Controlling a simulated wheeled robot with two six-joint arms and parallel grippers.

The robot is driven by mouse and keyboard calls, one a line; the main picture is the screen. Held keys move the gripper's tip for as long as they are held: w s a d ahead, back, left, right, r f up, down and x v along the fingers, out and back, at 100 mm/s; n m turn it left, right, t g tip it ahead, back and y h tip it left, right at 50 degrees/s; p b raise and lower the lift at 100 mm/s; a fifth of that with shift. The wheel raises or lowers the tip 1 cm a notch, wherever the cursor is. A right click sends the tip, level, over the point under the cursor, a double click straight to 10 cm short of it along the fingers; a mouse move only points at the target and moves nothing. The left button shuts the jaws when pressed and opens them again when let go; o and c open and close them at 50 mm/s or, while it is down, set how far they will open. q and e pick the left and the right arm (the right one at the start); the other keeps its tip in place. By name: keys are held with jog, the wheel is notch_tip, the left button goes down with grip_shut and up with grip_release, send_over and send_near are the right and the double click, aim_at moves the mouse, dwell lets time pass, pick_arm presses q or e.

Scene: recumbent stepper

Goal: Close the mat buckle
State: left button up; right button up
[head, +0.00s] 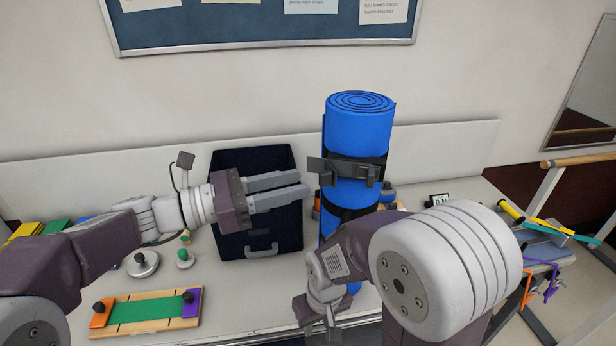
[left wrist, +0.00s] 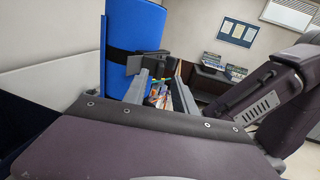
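The rolled blue mat (head: 358,128) stands upright on the counter, with black straps around it. The dark buckle (head: 345,171) sits on the upper strap, and one part of it sticks out to the left. I cannot tell whether its parts are joined. The buckle also shows in the left wrist view (left wrist: 147,63). My left gripper (head: 307,187) is open and empty, just left of the buckle, its fingers pointing at it.
A dark bin (head: 255,235) with a grey handle stands behind my left gripper. A wooden board with a green strip (head: 150,311) lies at the front left. Knobbed weights (head: 143,264) stand behind it.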

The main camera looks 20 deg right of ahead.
aim_at(319, 179)
pick_arm(q)
jog(key=d, duration=0.4)
jog(key=shift+s+d, duration=0.1)
jog(key=shift+d, duration=0.2)
jog(key=shift+a, duration=0.15)
jog(key=shift+c, duration=1)
grip_shut()
